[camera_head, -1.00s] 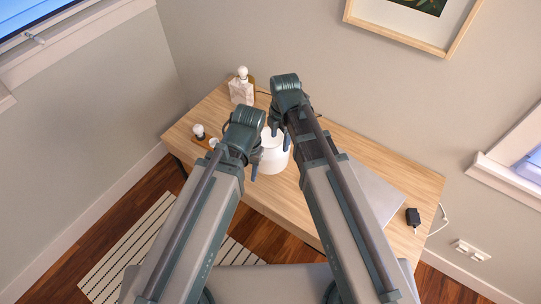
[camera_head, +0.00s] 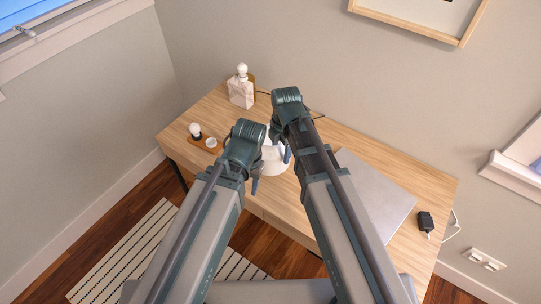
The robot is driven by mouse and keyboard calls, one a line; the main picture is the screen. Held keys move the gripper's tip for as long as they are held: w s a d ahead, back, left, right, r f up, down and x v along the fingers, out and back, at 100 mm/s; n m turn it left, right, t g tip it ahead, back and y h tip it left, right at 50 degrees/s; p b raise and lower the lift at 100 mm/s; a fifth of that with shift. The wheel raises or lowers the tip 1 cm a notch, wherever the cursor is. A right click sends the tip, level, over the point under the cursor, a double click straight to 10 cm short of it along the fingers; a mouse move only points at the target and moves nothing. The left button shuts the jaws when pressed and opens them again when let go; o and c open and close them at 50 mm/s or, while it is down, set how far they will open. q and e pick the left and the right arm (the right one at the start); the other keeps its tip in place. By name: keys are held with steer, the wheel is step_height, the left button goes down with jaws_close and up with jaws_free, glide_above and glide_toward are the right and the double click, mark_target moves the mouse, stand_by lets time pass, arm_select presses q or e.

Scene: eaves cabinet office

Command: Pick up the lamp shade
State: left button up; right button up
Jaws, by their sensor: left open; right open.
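The white lamp shade (camera_head: 273,163) stands on the wooden desk near its front edge, seen between my two grippers. Its upper part and sides are partly hidden by them. My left gripper (camera_head: 255,182) is open at the shade's left side, its finger pointing down. My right gripper (camera_head: 286,152) is open at the shade's right side and overlaps its top in the picture. I cannot tell whether either finger touches the shade. A lamp base (camera_head: 241,92) of pale marble with a bare bulb stands at the back left of the desk.
The wooden desk (camera_head: 330,135) carries a small bulb on a dark holder (camera_head: 195,131), a small white cup (camera_head: 211,143), a grey laptop-like slab (camera_head: 375,195) and a black adapter (camera_head: 426,222) with a cable. A striped rug (camera_head: 125,250) lies on the floor.

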steer(key=shift+f+b, duration=0.4)
steer(key=shift+f, duration=0.45)
steer(key=shift+r, duration=0.1)
jaws_close()
